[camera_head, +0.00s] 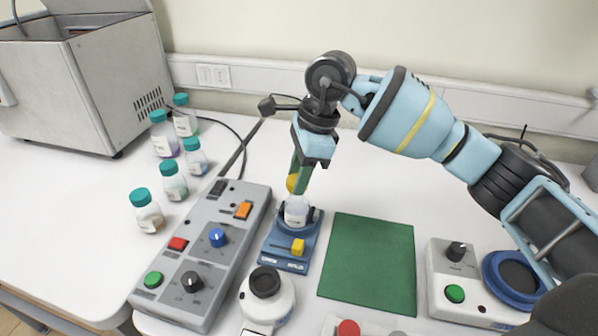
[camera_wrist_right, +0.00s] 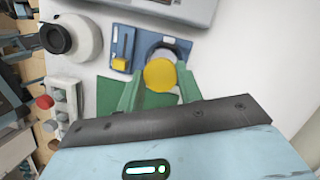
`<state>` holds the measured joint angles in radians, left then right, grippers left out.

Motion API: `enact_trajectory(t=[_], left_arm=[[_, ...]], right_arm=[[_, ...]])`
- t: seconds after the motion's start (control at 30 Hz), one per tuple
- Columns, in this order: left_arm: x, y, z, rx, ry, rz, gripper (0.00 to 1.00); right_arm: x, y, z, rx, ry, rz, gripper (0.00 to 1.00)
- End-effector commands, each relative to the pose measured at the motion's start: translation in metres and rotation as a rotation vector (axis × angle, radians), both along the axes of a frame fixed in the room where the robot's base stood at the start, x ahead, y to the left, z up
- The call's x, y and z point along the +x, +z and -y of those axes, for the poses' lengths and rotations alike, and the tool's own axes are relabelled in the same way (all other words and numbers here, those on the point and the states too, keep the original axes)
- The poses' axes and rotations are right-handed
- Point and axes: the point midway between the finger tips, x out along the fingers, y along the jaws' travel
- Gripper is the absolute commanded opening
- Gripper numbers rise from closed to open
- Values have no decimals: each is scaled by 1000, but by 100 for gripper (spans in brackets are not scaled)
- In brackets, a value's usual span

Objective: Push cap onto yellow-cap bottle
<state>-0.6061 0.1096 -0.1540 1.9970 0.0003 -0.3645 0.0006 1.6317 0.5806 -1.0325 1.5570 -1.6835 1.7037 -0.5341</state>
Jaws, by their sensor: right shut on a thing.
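The yellow cap (camera_head: 292,183) is between the green fingers of my right gripper (camera_head: 298,178), right above the bottle. In the right wrist view the yellow cap (camera_wrist_right: 160,75) shows from above between the finger ends (camera_wrist_right: 159,88). The clear bottle with a white label (camera_head: 296,212) stands upright in the round seat of the blue holder (camera_head: 278,249). The cap hides the bottle's mouth, so I cannot tell if they touch. My left gripper is not in view.
Several teal-capped bottles (camera_head: 173,181) stand at the left. A grey control box (camera_head: 208,255) is left of the holder, and a green mat (camera_head: 370,262) lies to its right. A white round device (camera_head: 266,302) is in front. A device with a blue ring (camera_head: 455,268) stands at the right.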

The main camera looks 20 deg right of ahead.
Motion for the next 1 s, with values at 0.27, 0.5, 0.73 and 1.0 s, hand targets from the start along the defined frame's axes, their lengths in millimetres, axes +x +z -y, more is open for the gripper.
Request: enact_trajectory(t=[0.27,0.5,0.73,1.0], left_arm=[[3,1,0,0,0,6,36],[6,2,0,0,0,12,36],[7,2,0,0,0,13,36],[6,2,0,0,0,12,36]], right_arm=[[0,0,0,0,0,-1,42],[0,0,0,0,0,0,61],[0,0,0,0,0,0,78],[0,0,0,0,0,0,83]])
